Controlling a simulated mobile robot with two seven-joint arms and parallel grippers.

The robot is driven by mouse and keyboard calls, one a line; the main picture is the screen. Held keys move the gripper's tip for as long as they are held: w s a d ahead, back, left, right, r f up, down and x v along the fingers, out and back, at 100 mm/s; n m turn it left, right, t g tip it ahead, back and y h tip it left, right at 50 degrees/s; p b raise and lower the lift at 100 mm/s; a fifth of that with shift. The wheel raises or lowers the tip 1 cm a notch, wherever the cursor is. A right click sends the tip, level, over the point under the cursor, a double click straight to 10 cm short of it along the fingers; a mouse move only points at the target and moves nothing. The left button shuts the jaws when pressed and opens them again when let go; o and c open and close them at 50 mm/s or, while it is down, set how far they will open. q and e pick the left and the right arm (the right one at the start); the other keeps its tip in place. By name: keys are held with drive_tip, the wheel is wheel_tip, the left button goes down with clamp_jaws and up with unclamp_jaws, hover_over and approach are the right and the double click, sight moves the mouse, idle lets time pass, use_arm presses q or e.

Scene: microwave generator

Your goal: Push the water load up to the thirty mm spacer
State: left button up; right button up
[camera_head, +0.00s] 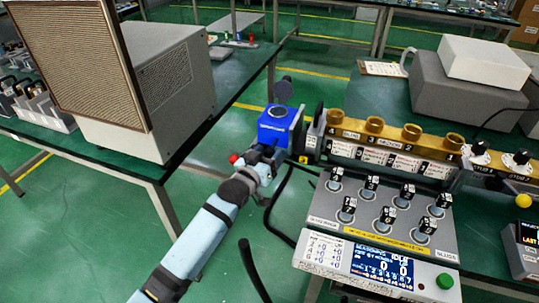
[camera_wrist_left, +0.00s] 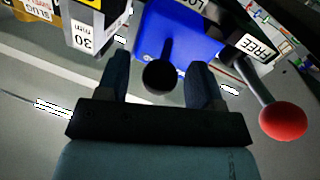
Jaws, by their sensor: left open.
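The blue water load (camera_head: 273,130) stands at the left end of the brass waveguide row, with a round opening on top. It also shows in the wrist view (camera_wrist_left: 175,32). The spacer labelled 30 (camera_wrist_left: 84,40) is left of it in the wrist view, with a narrow gap between them. My left gripper (camera_wrist_left: 158,72) is open, its two dark fingers on either side of a black ball knob (camera_wrist_left: 158,77) in front of the water load. I cannot tell whether a finger touches the knob. In the head view my left gripper (camera_head: 266,152) is largely hidden at the load's near side.
A red ball lever (camera_wrist_left: 284,121) sits beside a FREE label (camera_wrist_left: 257,47), right of my left gripper. The brass waveguide (camera_head: 390,142) runs right behind a control panel (camera_head: 385,215) with several knobs. A large vented box (camera_head: 165,85) stands on the left table. Black cables hang nearby.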

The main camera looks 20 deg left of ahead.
use_arm(q)
drive_tip(key=shift+w, duration=0.3)
use_arm(e)
drive_tip(key=shift+r, duration=0.25)
